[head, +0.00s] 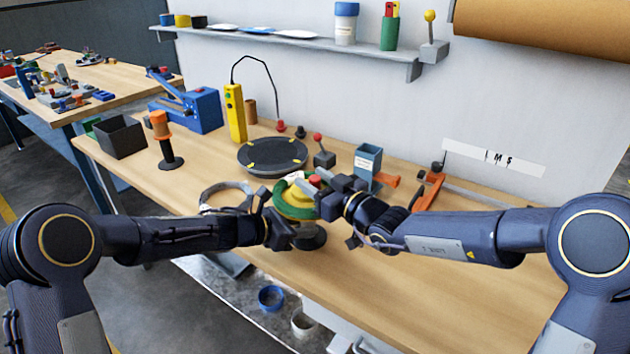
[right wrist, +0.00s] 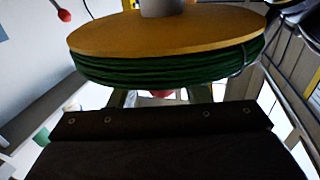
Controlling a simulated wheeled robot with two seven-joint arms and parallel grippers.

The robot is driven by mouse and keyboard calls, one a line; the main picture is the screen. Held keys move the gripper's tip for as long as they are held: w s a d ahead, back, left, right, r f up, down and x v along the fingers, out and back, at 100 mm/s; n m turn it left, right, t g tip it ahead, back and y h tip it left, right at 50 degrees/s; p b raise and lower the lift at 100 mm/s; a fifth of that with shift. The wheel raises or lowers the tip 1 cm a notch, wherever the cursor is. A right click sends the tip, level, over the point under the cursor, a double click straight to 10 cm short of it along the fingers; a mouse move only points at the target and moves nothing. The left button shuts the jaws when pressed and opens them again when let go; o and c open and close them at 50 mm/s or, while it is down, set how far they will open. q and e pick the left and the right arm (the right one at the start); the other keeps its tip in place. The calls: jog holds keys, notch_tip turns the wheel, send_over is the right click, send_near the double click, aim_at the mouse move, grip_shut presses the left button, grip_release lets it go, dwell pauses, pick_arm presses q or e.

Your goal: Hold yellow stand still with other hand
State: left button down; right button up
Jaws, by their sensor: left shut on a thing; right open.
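The yellow stand (head: 292,206) is at the table's front edge, with green coil (head: 280,192) wound around it and a dark round base (head: 310,238) below. In the right wrist view, its yellow disc (right wrist: 165,35) sits above the green coil (right wrist: 160,72). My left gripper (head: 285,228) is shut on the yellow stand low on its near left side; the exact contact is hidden. My right gripper (head: 310,188) is open at the stand's upper right, and its arm hides part of the stand.
A black round plate (head: 272,154) lies behind the stand, and a silver ring (head: 204,195) lies to its left. A blue-grey box (head: 367,160) and an orange clamp (head: 428,190) are to the right. The front right tabletop (head: 450,300) is clear.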

jog(key=v, duration=1.2)
